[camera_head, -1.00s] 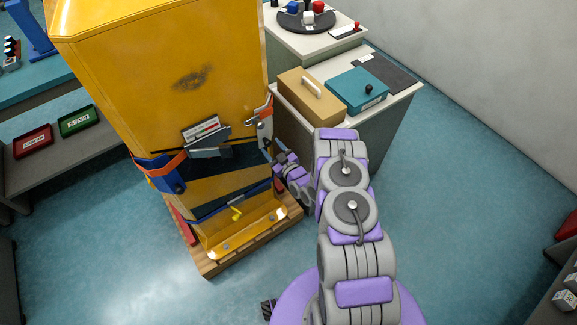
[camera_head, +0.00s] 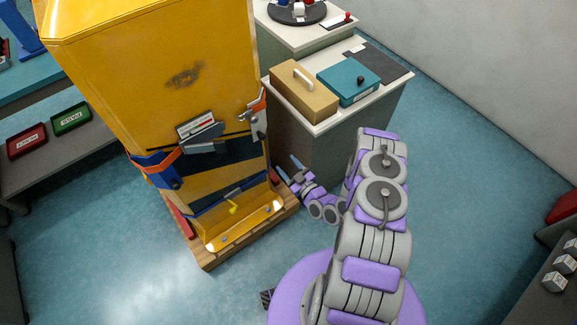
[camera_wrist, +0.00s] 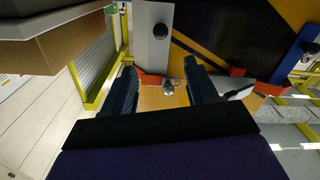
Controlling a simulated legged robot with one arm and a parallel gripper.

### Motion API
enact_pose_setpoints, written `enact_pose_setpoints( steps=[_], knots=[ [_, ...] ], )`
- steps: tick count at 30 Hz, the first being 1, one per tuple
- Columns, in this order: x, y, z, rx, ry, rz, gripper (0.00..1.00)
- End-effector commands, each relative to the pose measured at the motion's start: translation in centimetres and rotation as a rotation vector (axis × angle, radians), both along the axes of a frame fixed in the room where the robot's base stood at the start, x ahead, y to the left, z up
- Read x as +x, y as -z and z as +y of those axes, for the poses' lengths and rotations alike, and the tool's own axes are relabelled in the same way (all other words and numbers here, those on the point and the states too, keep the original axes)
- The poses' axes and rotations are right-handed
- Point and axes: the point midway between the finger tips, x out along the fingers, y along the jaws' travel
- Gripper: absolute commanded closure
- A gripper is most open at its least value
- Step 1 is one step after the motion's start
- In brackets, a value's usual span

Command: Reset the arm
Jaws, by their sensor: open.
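My gripper (camera_head: 289,169) is open and empty, to the right of the yellow gate machine (camera_head: 165,100) and apart from it in the head view. My arm is bent, with its upper links right of the machine. In the wrist view my gripper (camera_wrist: 157,85) shows two dark fingers spread apart. A small silver knob (camera_wrist: 168,88) shows between them, with a grey plate (camera_wrist: 152,35) and an orange-red part (camera_wrist: 150,80) beyond. In the head view a grey and orange latch (camera_head: 257,115) sits on the machine's right edge.
A counter (camera_head: 318,125) with a tan box (camera_head: 302,92) and a teal box (camera_head: 347,80) stands right of the machine. A shelf at left holds a red tray (camera_head: 26,142) and a green tray (camera_head: 72,118). The blue floor (camera_head: 480,190) at right is clear.

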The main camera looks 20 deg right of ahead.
Motion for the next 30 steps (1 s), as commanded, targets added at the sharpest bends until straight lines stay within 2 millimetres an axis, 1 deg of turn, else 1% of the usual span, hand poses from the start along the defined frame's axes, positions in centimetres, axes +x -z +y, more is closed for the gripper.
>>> enact_pose_setpoints(
  steps=[19, 23, 25, 30],
  knots=[
    [0.1, -0.1, -0.1, -0.007, -0.005, 0.007, 0.42],
    [1.3, -0.4, -0.3, -0.051, -0.031, 0.048, 0.42],
    [2.1, -0.5, -0.5, -0.091, -0.051, 0.095, 0.42],
    [4.3, -1.6, -1.6, -0.197, -0.084, 0.228, 0.42]
  ],
)
